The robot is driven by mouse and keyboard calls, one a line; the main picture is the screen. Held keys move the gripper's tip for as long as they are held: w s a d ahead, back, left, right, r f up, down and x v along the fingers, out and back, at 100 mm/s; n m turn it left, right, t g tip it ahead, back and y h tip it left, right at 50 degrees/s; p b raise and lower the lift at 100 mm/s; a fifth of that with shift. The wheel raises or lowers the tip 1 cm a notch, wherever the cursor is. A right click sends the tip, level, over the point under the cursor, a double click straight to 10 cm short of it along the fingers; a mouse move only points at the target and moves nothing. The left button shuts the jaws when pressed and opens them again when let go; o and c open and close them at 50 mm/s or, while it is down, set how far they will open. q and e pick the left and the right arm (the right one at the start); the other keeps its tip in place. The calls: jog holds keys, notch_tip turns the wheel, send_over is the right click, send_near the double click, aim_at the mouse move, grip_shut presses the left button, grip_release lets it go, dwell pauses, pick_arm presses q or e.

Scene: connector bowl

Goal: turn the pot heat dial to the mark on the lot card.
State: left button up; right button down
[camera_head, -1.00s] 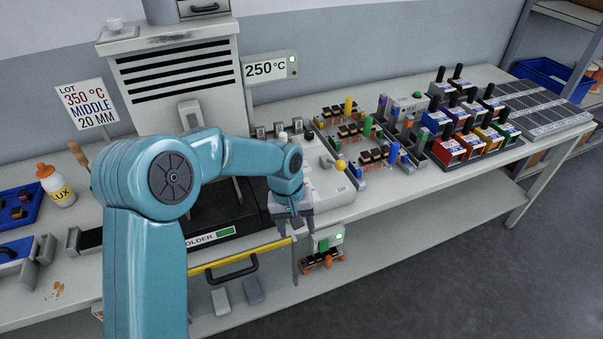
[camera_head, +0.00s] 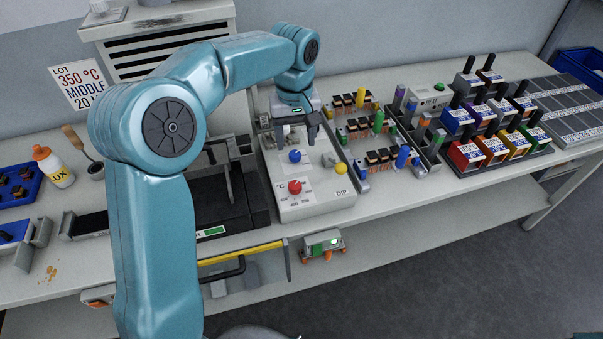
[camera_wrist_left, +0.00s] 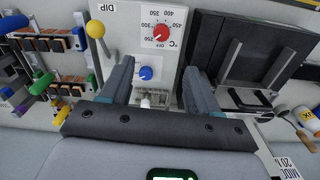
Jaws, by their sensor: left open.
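The lot card (camera_head: 82,85) stands at the back left and reads 350 °C, MIDDLE; its last line is partly covered by my arm. The red dial (camera_head: 295,187), with a °C scale, sits at the front of the light grey DIP unit. It shows upside down in the left wrist view (camera_wrist_left: 161,32); its exact setting is too small to read surely. A blue knob (camera_head: 295,156) sits behind it. My left gripper (camera_head: 298,134) is open and empty above the unit's rear, behind the blue knob, apart from the red dial. My right gripper is out of view.
A yellow ball-topped lever (camera_head: 341,168) stands right of the red dial. A black holder bed (camera_head: 215,195) lies to the left. Connector racks (camera_head: 380,155) and coloured bins (camera_head: 495,150) fill the right. A glue bottle (camera_head: 54,167) stands at left.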

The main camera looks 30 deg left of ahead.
aim_at(295, 185)
pick_arm(q)
jog(key=f, duration=0.5)
jog(key=f+p, duration=0.1)
jog(key=f, duration=0.9)
jog(key=shift+s+a+f+p, duration=0.1)
jog(key=shift+a+f+p, duration=0.05)
jog(key=shift+a+p, duration=0.15)
jog(key=shift+d+f, duration=0.1)
jog(key=shift+f, duration=0.6)
jog(key=shift+r, duration=0.1)
jog(key=c, duration=1)
jog(key=shift+c, duration=0.2)
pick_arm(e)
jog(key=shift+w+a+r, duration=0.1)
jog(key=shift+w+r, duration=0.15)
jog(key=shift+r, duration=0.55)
